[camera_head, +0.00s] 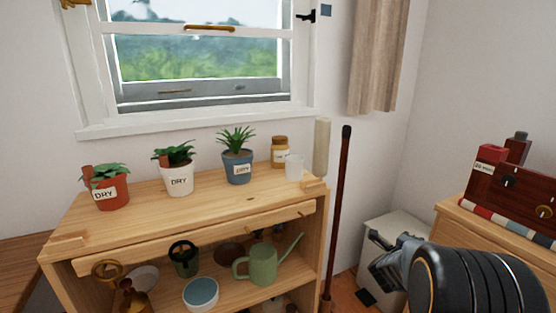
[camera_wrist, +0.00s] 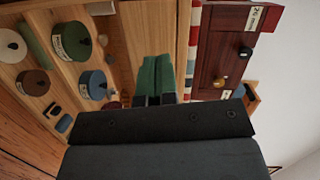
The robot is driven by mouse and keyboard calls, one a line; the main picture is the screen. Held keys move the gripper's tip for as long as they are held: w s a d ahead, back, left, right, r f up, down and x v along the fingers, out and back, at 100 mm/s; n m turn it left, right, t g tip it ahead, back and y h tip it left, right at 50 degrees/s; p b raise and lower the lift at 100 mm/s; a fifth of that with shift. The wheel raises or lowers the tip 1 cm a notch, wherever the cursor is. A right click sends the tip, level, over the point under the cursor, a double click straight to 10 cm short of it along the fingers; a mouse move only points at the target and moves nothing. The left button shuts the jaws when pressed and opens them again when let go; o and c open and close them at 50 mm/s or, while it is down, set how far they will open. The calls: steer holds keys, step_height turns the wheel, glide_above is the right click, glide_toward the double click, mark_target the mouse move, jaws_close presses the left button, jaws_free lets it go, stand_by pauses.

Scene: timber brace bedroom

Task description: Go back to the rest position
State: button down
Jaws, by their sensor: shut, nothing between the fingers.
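My gripper (camera_head: 376,238) is at the lower right of the head view, in front of a pale box and to the right of the wooden shelf unit. Its fingers point left and up. In the wrist view my gripper (camera_wrist: 157,60) shows as two dark green fingers lying together, with nothing between them. The fingers lie over a wooden surface and touch no object that I can make out.
A wooden shelf unit (camera_head: 75,228) holds potted plants marked DRY, a jar (camera_head: 280,152) and a green watering can (camera_head: 263,265). A dark pole (camera_head: 343,200) stands beside it. A dark red chest (camera_head: 505,188) sits on wooden furniture at right; the chest also shows in the wrist view (camera_wrist: 218,45).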

steer(key=s+a+r+n+t+y+p, duration=0.1)
steer(key=a+r+n+t+y+p, duration=0.1)
steer(key=a+r+n+y+p, duration=1.4)
steer(key=s+a+r+n+g+h+p, duration=0.1)
steer(key=s+a+r+n+g+p, duration=0.2)
steer(key=s, duration=0.6)
steer(key=s+a+r+n+g+p, duration=0.4)
steer(key=s+a+r+n+p, duration=0.3)
steer(key=s+r+n+p, duration=0.1)
steer(key=shift+s+a+r+n+g+h, duration=0.3)
steer(key=shift+s+r+n+h, duration=0.1)
steer(key=shift+s+r, duration=0.35)
